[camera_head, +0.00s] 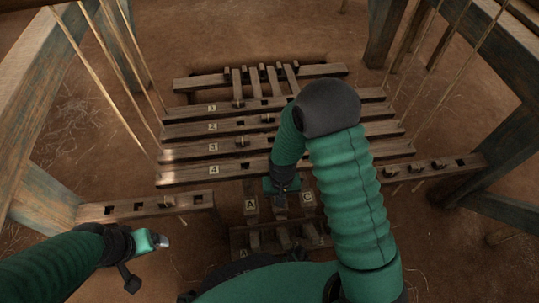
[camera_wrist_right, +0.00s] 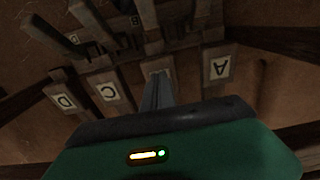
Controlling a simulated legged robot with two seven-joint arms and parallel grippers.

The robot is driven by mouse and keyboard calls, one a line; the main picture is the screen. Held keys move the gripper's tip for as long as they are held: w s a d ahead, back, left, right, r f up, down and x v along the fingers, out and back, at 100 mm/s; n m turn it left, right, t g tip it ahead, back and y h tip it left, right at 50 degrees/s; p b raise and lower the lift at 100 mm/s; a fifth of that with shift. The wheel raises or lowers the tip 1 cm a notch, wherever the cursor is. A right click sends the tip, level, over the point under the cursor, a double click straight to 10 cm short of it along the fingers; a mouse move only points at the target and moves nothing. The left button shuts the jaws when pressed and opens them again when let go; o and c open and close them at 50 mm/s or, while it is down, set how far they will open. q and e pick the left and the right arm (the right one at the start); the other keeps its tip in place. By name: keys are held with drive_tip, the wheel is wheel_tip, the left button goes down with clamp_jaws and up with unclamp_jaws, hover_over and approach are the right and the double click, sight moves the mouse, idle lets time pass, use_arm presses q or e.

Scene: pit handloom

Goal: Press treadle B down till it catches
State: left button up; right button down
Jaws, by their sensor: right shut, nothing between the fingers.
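My right gripper (camera_head: 280,198) is shut with nothing in it and points down over the row of treadles, between treadle A (camera_head: 250,204) and treadle C (camera_head: 308,197). Treadle B lies in that gap, and its label is hidden behind my gripper. In the right wrist view the closed fingers (camera_wrist_right: 158,88) stand over a wooden bar between the A plate (camera_wrist_right: 220,68) and the C plate (camera_wrist_right: 108,91). I cannot tell whether they touch it or how low it sits. My left gripper (camera_head: 160,241) hangs at lower left, away from the treadles; its jaws are unclear.
Numbered lams (camera_head: 190,171) cross above the treadles. A slotted wooden rack (camera_head: 235,238) with small letter plates lies at the treadles' near end; a small B plate (camera_wrist_right: 133,20) shows in the right wrist view. Slotted side beams (camera_head: 150,206) and cords (camera_head: 150,85) flank the space.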

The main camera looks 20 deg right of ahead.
idle(0.3)
wheel_tip(320, 180, down, 12)
drive_tip(key=b, duration=0.6)
drive_tip(key=shift+w, duration=0.15)
idle(0.9)
drive_tip(key=shift+r, duration=0.1)
wheel_tip(320, 180, up, 5)
drive_tip(key=p, duration=0.5)
idle(0.3)
